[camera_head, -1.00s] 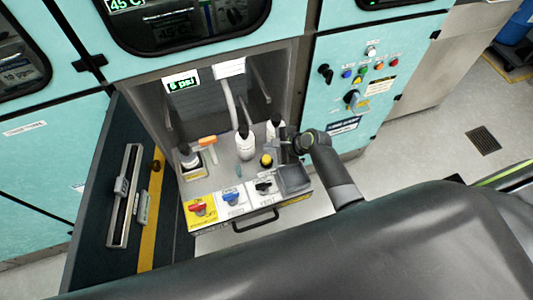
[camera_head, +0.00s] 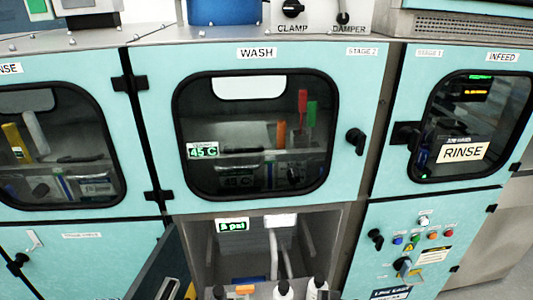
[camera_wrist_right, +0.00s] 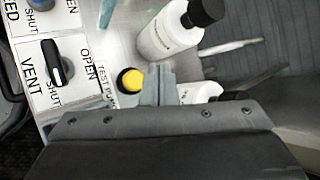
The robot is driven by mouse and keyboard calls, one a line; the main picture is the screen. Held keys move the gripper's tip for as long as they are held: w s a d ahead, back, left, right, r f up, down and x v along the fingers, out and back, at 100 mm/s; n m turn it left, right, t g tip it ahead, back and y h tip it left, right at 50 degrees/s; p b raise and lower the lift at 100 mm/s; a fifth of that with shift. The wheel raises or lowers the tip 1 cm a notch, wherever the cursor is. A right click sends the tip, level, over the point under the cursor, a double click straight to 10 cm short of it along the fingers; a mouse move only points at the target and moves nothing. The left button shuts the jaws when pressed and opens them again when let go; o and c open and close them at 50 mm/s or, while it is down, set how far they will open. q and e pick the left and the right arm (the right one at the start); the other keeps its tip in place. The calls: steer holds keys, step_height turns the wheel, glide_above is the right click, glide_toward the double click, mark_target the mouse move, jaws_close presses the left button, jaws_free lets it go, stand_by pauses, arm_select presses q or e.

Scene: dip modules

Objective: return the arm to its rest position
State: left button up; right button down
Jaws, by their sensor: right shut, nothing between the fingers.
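My right gripper (camera_wrist_right: 160,84) shows in the right wrist view, shut and empty, its fingertips together. It is beside a yellow button (camera_wrist_right: 131,80) labelled TEST PUMP; I cannot tell whether it touches it. Neither of my arms shows in the head view. My left gripper is not in view.
In the right wrist view, a white bottle with a black cap (camera_wrist_right: 170,36) stands just past the fingers, and a black VENT knob (camera_wrist_right: 53,62) is at left. In the head view, the open lower bay (camera_head: 350,225) sits under the WASH window (camera_head: 250,135), with an open dark door (camera_head: 160,268) at its left.

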steer(key=s+d+r+n+g+h, duration=0.1)
steer(key=s+d+r+n+h, duration=0.35)
steer(key=s, duration=0.45)
steer(key=s+d+r+n+g+h, duration=0.1)
steer(key=s+d+r+n, duration=0.35)
steer(key=s+n, duration=0.4)
steer(key=s+d+r+n+g+h, duration=0.1)
steer(key=s+d+r+n+h, duration=0.3)
steer(key=s, duration=0.7)
step_height(320, 180, down, 28)
steer(key=d+g+y+b, duration=0.1)
steer(key=d+y+b, duration=0.1)
steer(key=d+b, duration=0.1)
steer(key=s+a+f+g+b, duration=0.1)
steer(key=s+f+b, duration=0.2)
steer(key=s+f, duration=1.2)
step_height(320, 180, down, 4)
steer(key=shift+a+r+n+g, duration=0.15)
steer(key=shift+a+n+g, duration=0.15)
steer(key=shift+s, duration=0.1)
